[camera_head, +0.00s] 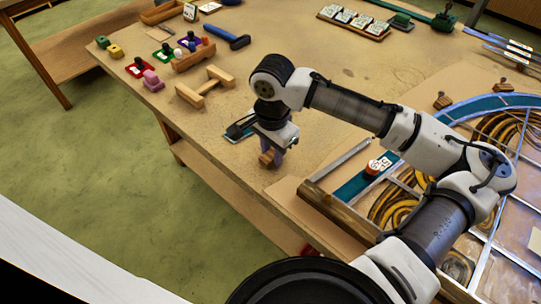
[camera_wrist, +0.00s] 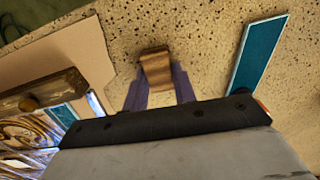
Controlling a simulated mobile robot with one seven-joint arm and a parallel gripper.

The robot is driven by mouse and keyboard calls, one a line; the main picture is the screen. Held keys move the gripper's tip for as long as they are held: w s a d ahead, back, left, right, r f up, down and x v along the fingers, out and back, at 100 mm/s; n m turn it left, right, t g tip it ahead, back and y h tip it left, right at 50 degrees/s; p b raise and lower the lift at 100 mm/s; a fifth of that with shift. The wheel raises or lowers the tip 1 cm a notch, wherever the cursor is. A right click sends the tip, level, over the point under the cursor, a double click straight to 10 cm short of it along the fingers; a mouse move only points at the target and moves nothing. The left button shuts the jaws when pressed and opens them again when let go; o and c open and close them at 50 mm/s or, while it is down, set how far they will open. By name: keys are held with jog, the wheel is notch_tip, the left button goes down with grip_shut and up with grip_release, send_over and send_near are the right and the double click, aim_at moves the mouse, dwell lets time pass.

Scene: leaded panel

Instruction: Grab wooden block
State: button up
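The wooden block (camera_wrist: 156,68) is small and brown. In the wrist view it sits between the tips of my gripper's two purple fingers (camera_wrist: 158,82), with a finger close against each side. My gripper looks shut on it. In the head view my gripper (camera_head: 272,152) points down over the table near its front edge, and the block (camera_head: 266,159) shows at the fingertips, slightly tilted. I cannot tell whether the block touches the table. The fingers hide part of it.
The leaded panel (camera_head: 480,125) lies right of my gripper, with a wooden rail (camera_head: 338,208) along its side. A teal strip (camera_wrist: 257,55) lies close by. Two small wooden blocks (camera_head: 442,101) (camera_head: 503,85) stand beyond the panel.

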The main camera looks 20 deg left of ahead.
jog(key=c, duration=0.3)
jog(key=shift+r, duration=0.1)
